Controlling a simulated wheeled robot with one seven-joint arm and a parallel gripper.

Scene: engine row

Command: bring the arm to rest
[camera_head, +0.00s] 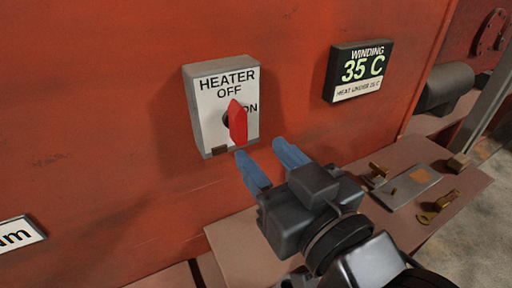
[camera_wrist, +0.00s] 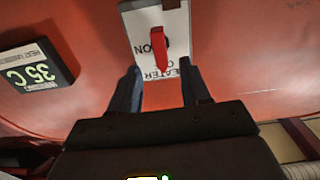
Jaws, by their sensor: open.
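My gripper (camera_head: 272,166) is open and empty, its two blue fingers apart just below and in front of the heater switch box (camera_head: 205,112). The box is grey with a white face lettered HEATER, OFF and ON. Its red knob (camera_head: 237,122) stands nearly upright, tilted slightly; I cannot tell its exact setting. In the wrist view my gripper (camera_wrist: 162,72) has its fingers on either side of the lower part of the picture of the box, with the red knob (camera_wrist: 159,50) between and beyond them. I see no contact with the knob.
A dark display (camera_head: 358,71) on the red wall (camera_head: 110,90) reads WINDING 35 C. A shelf (camera_head: 440,205) at the lower right carries a grey plate (camera_head: 411,186) and several brass parts. A white label (camera_head: 18,233) is at the lower left.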

